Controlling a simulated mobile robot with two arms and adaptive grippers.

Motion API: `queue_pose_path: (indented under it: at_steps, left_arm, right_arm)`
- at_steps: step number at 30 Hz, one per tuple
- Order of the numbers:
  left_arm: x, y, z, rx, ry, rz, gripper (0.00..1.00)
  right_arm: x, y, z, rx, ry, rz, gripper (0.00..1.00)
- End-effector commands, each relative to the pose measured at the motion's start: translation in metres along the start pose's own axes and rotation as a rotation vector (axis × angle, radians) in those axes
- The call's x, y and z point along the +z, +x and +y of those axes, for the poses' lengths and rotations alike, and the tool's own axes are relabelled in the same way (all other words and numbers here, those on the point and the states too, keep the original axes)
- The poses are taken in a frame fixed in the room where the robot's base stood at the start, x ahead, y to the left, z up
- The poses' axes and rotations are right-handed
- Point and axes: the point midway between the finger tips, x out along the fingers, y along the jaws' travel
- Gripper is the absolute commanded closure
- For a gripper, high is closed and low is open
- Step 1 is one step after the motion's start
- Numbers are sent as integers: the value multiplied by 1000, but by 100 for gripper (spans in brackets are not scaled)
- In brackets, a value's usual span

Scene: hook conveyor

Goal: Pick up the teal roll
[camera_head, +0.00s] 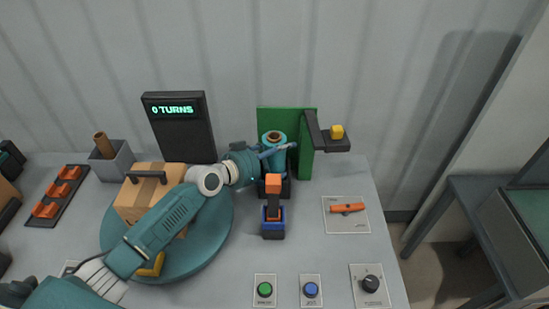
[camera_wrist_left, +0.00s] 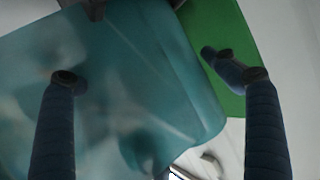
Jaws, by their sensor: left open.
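The teal roll (camera_head: 273,137) stands upright in front of a green panel (camera_head: 305,150) at the back of the table, with a brown core showing at its top. My left gripper (camera_head: 281,149) is open at the roll, reaching in from the left. In the left wrist view, the teal surface of the roll (camera_wrist_left: 150,95) fills much of the picture between and behind the two open fingers of my left gripper (camera_wrist_left: 155,75). I cannot tell whether the fingers touch it. My right gripper is not in view.
A cardboard box (camera_head: 135,200) sits on a teal turntable (camera_head: 205,240) under my left arm. A dark display (camera_head: 180,125) reads "0 TURNS". An orange-handled device (camera_head: 273,215) stands in front of the roll. Buttons (camera_head: 265,290) and a knob (camera_head: 370,284) lie along the front.

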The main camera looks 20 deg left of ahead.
Motion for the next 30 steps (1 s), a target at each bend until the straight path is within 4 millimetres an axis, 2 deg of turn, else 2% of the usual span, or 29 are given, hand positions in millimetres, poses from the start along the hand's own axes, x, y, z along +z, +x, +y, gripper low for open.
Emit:
queue_pose_path:
  at_steps: [2,11,22,26,30]
  left_arm:
    - [0,0,0,0,0,0,16]
    - [0,0,0,-1,1,-1,75]
    - [-8,-2,-1,-1,4,6,75]
    - [-20,-6,-1,-1,5,9,75]
    - [-41,-14,-1,-1,5,12,75]
  right_arm:
    - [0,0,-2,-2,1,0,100]
    - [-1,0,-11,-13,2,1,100]
    - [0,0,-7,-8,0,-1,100]
    - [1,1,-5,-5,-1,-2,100]
    - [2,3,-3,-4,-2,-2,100]
